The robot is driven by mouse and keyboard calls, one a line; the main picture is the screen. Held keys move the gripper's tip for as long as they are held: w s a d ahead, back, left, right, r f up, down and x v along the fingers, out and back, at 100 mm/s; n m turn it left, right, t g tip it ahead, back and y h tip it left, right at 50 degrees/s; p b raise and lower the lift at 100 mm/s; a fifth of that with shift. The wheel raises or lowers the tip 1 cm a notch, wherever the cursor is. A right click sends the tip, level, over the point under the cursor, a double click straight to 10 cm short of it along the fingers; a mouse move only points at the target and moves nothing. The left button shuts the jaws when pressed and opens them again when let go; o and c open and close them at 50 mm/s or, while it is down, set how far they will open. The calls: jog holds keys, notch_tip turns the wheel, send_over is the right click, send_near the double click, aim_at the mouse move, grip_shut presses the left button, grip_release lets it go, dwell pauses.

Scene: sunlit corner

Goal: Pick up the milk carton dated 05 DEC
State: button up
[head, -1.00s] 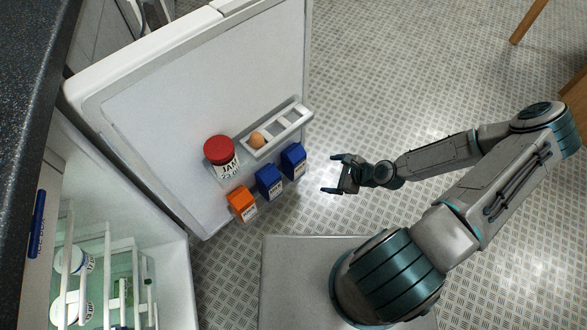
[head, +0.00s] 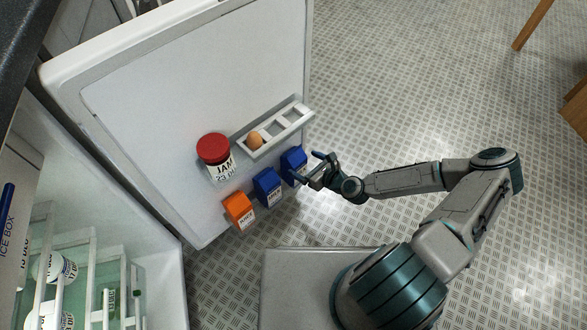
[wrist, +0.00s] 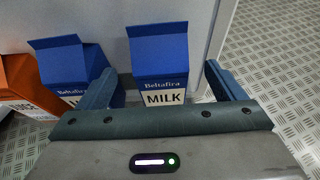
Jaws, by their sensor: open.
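Two blue cartons stand side by side at the fridge door. The right blue milk carton (head: 292,163) is nearest my gripper (head: 309,170). In the wrist view this carton (wrist: 164,68) reads "Beltafira MILK" and stands upright between the fingers of my gripper (wrist: 165,88), which are open on either side of it. The other blue carton (head: 267,187) is to its left; in the wrist view this carton (wrist: 68,72) is partly behind the left finger. No date is legible on either blue carton.
An orange carton (head: 239,211), labelled as juice, stands left of the blue ones.

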aim_at(299, 161)
jog(key=shift+b+x, duration=1.1)
jog(key=shift+x, duration=1.7)
jog(key=shift+w+a+f, duration=0.25)
jog(key=shift+w+a, duration=0.1)
grip_shut()
